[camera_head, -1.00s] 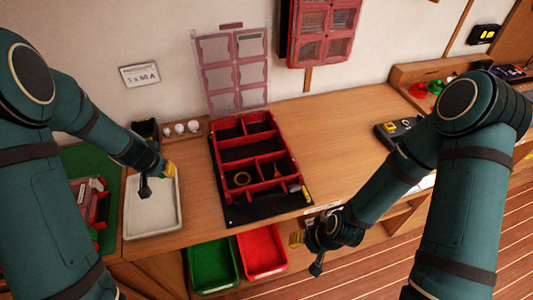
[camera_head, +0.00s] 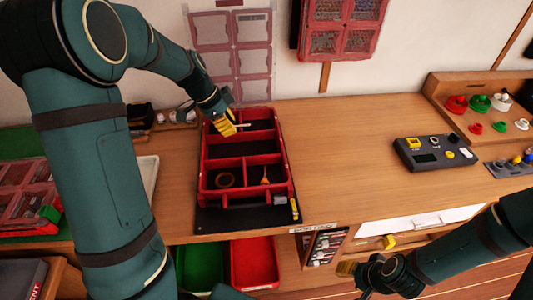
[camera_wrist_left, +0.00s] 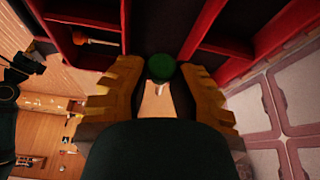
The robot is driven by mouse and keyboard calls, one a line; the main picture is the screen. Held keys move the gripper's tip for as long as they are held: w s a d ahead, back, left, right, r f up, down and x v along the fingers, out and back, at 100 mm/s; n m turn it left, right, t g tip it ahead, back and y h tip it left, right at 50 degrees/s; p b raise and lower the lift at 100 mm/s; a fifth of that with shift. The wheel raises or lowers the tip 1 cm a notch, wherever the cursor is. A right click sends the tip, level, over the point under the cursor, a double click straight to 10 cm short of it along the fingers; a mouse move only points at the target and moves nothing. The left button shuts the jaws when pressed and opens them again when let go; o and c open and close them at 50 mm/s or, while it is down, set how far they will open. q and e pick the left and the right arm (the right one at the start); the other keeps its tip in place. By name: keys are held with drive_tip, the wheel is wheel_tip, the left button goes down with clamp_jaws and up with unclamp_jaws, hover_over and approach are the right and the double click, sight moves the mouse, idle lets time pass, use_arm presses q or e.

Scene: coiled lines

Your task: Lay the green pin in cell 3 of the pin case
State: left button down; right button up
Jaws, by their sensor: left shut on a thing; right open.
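The pin case (camera_head: 204,168) is a red box with several dark compartments on a black mat (camera_head: 235,219). My left gripper (camera_head: 228,125) is over the back part of the case. In the left wrist view its yellow fingers (camera_wrist_left: 160,95) are shut on the green pin (camera_wrist_left: 162,67), whose round green head and pale shaft show. Red compartment walls lie beyond it. I cannot read any cell numbers. My right gripper (camera_head: 352,272) is open and away from the case, at the lower right.
A clear panel with pale pink frames (camera_head: 230,50) stands behind the case. A white tray (camera_head: 150,172) is partly hidden by my left arm. A dark grey device (camera_head: 435,152) lies to the right. The bench between case and device is clear. Green and red bins (camera_head: 253,262) sit below.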

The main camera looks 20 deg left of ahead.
sight(238, 153)
use_arm(q)
drive_tip(key=shift+w+d+m, duration=0.3)
drive_tip(key=shift+d+m, duration=0.05)
drive_tip(key=shift+m, duration=0.05)
wheel_tip(238, 153, down, 10)
drive_tip(key=shift+r+b, duration=0.1)
drive_tip(key=shift+b, duration=0.95)
use_arm(e)
drive_tip(key=shift+s+d+f, duration=0.1)
drive_tip(key=shift+d+f, duration=0.1)
drive_tip(key=shift+f, duration=0.4)
drive_tip(key=shift+s+d+f, duration=0.1)
drive_tip(key=shift+d+f, duration=0.1)
drive_tip(key=shift+f, duration=0.35)
drive_tip(key=shift+f, duration=0.1)
use_arm(q)
drive_tip(key=c, duration=1.2)
unclamp_jaws()
use_arm(e)
drive_tip(key=shift+w+f, duration=0.1)
